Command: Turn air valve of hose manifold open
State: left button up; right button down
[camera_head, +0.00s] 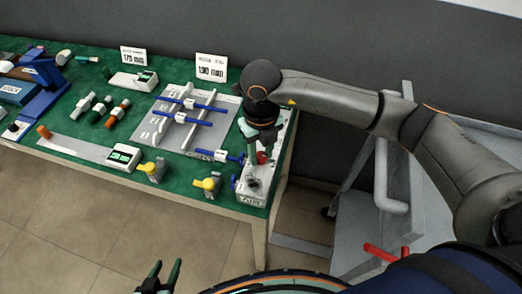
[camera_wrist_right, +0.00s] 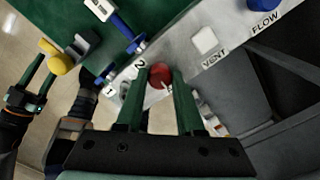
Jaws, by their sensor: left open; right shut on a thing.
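The hose manifold (camera_head: 254,185) is a pale block at the right end of the green-topped table. A red valve knob (camera_wrist_right: 160,75) stands on it, near the printed numbers 1 and 2; its own label is mostly hidden. My right gripper (camera_wrist_right: 159,84) reaches down over the manifold, its green fingers on both sides of the red knob, shut on it. In the head view the red knob (camera_head: 262,158) is partly covered by this gripper. My left gripper (camera_head: 168,273) is open and empty at the bottom, in front of the table; it also shows in the right wrist view (camera_wrist_right: 38,62).
Blue-handled fittings (camera_head: 220,155) lie left of the manifold, near a grey plate (camera_head: 165,135) with blue rods. Yellow-knobbed parts (camera_head: 208,184) stand along the table's front edge. A grey frame (camera_head: 385,190) stands to the right. VENT and FLOW labels mark the manifold.

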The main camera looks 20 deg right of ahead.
aim_at(261, 155)
jog(key=c, duration=0.5)
grip_release()
jog(key=shift+r, duration=0.1)
notch_tip(261, 155, up, 12)
jog(key=shift+r, duration=0.2)
dwell(0.4)
